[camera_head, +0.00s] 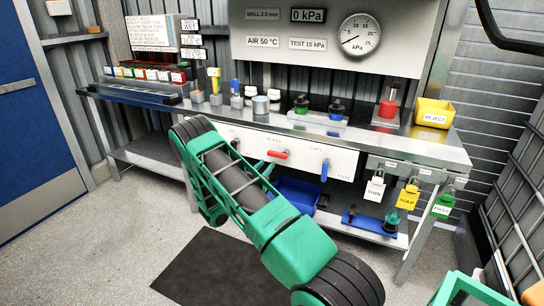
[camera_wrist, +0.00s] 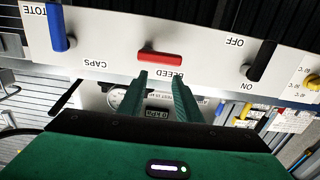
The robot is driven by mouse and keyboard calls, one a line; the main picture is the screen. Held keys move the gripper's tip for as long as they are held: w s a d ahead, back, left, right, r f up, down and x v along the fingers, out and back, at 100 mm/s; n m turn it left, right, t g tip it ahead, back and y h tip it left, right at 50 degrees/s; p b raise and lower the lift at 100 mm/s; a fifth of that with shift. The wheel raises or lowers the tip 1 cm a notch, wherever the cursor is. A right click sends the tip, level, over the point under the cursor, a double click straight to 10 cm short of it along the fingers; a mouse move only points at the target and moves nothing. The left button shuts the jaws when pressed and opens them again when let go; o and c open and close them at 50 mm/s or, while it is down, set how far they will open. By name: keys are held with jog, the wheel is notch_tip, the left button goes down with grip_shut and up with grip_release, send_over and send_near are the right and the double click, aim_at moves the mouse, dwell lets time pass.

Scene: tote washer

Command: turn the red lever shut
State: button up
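The red lever (camera_head: 278,154) lies level on the white front panel below the bench, between the black and blue levers. In the wrist view, which is upside down, the red lever (camera_wrist: 160,57) is level, with the word BLEED beside it. My gripper (camera_wrist: 162,76) is open and empty. Its two green fingers are spread just short of the lever in the picture, with no contact visible. In the head view my arm hides most of the gripper.
A blue lever (camera_head: 324,170) and a black lever (camera_wrist: 261,60) hang upright on either side. Tagged padlocks, including a yellow one (camera_head: 409,195), hang at the right. A blue bin (camera_head: 298,194) sits beneath the panel. A pressure gauge (camera_head: 360,35) is above the bench.

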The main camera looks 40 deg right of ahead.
aim_at(276, 154)
jog(key=o, duration=1.4)
jog(key=shift+d, duration=0.1)
jog(key=o, duration=0.3)
jog(key=shift+w+d, duration=0.1)
jog(key=shift+d, duration=0.15)
jog(key=shift+o, duration=0.2)
jog(key=x, duration=1)
jog(key=shift+d, duration=0.1)
jog(key=shift+c, duration=0.7)
jog(key=c, duration=1.4)
